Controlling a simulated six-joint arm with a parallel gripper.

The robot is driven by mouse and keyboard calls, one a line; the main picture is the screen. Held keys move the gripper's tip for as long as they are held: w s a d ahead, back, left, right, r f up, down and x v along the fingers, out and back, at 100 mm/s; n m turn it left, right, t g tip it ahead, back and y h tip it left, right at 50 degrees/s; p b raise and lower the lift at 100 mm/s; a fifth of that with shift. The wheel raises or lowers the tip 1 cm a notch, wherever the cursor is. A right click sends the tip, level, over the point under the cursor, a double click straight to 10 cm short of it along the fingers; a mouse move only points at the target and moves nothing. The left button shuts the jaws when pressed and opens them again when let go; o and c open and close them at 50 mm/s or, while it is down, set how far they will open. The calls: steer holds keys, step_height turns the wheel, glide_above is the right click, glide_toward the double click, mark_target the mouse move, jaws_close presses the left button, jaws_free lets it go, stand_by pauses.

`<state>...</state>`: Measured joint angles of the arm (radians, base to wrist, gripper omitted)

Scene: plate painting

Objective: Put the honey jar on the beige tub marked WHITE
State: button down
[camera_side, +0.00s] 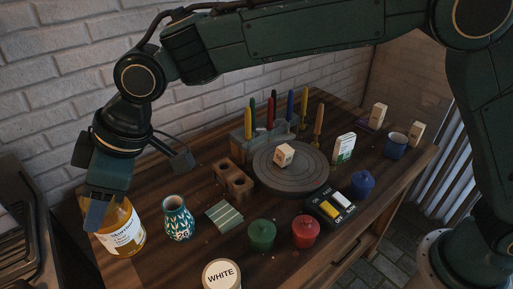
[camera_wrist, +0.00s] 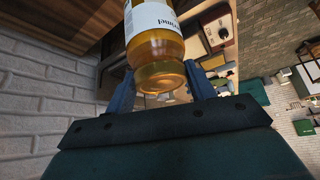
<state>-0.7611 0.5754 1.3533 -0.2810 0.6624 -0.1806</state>
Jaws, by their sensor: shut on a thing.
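The honey jar (camera_side: 127,238) is amber with a white label. It stands nearly upright at the left of the table in the side view. My gripper (camera_side: 98,212) is shut on the jar near its top. The wrist view shows the jar (camera_wrist: 157,55) between the two fingers of my gripper (camera_wrist: 160,90). Whether the jar's base touches the table is hard to tell. The beige tub marked WHITE (camera_side: 222,274) is at the bottom edge of the side view, to the right of the jar, partly cut off. Nothing is on its lid.
A patterned teal vase (camera_side: 178,218) stands between jar and tub, slightly farther back. Green (camera_side: 262,235) and red (camera_side: 305,232) lidded pots stand right of the tub. Striped coasters (camera_side: 223,216), a brick block (camera_side: 233,180) and a grey turntable (camera_side: 291,180) lie behind.

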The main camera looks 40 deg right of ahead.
steer(key=shift+r, duration=0.15)
steer(key=shift+s+d+r, duration=0.25)
steer(key=shift+d+r, duration=0.15)
steer(key=s+d+r+m, duration=0.1)
steer(key=s+d+r, duration=0.8)
steer(key=d, duration=0.2)
steer(key=shift+s, duration=0.15)
steer(key=shift+d, duration=0.1)
step_height(320, 180, down, 16)
steer(key=shift+r, duration=0.15)
steer(key=shift+f, duration=2.25)
